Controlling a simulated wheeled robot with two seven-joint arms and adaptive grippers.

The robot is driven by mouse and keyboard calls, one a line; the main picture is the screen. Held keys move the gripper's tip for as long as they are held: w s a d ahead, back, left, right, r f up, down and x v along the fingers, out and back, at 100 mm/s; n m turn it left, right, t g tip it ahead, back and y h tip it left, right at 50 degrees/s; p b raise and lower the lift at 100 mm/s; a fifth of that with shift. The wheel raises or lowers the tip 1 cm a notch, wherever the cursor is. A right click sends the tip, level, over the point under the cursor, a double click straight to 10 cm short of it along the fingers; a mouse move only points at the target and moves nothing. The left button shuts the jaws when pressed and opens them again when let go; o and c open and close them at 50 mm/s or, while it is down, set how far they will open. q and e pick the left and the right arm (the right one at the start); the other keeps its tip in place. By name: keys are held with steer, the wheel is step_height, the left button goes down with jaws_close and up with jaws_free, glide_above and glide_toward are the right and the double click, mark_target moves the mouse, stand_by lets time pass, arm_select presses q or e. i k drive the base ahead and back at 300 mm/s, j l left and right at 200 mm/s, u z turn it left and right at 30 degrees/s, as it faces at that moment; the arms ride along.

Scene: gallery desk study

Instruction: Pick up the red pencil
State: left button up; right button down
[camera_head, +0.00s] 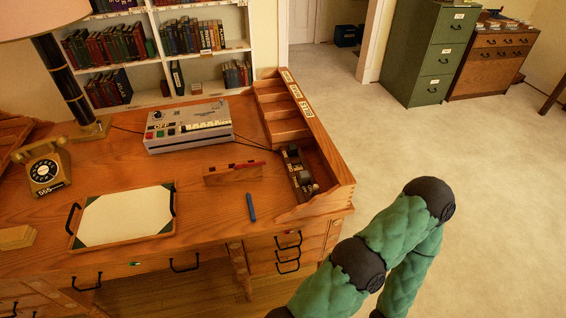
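A thin red stick (249,166), which looks like the red pencil, lies along the top of a small wooden block (228,178) on the desk. The block is right of the centre of the desk, in front of the grey machine. The pencil's ends are too small to make out clearly. My green padded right arm shows at the lower right, over the floor beside the desk, but its gripper is not in view. My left arm and gripper are not in view.
A blue stick (251,207) lies in front of the block. A grey machine (188,127), yellow telephone (45,168), framed blotter (125,214) and lamp (65,75) stand on the desk (205,220). Raised wooden compartments (318,140) edge its right side.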

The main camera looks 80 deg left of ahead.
mark_target(239, 166)
steer(key=i+u, duration=0.6)
steer(key=u, duration=0.2)
steer(key=i+l+u, duration=0.25)
steer(key=u, duration=0.2)
